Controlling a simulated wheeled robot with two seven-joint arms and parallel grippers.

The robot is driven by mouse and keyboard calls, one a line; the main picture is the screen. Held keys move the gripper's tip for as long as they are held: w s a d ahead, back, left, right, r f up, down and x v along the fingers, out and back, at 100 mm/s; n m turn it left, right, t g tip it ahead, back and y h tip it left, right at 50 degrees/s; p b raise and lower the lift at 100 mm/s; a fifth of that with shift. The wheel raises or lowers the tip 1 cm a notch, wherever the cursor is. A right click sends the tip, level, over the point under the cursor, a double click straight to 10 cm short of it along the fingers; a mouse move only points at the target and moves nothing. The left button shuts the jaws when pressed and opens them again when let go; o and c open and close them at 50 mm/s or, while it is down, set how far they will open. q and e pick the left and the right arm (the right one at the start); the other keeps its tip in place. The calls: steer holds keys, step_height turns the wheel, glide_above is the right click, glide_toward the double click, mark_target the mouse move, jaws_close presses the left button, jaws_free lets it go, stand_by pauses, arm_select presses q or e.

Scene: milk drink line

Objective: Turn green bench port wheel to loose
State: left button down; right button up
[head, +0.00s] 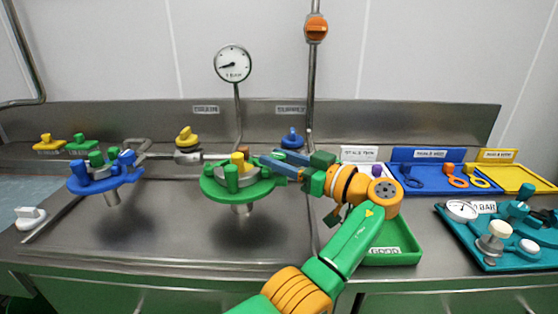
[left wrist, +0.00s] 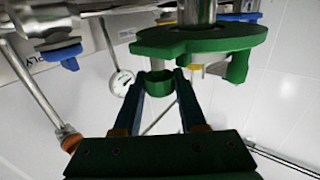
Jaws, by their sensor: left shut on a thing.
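The green bench port (head: 240,190) stands left of the middle of the bench in the head view. It is a round green plate with several upright green knobs and a yellow piece at its centre. The plate (left wrist: 195,42) also shows, upside down, at the top of the left wrist view. My left gripper (head: 264,164) reaches in from the right at the port's far right side. In the left wrist view its two dark fingers (left wrist: 160,80) are shut on a green cylindrical knob (left wrist: 159,86) beside the plate. My right gripper is out of view.
A blue port (head: 100,182) stands to the left. Behind are a yellow valve handle (head: 187,137), a blue handle (head: 292,139) and a gauge (head: 233,64) on a pipe. To the right are a green tray (head: 398,258), a blue tray (head: 425,186) and a teal tray (head: 463,246).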

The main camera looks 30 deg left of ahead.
mark_target(284, 161)
arm_select(q)
steer(key=shift+c, duration=2.3)
jaws_free()
steer(key=d, duration=0.7)
steer(key=shift+s, duration=0.35)
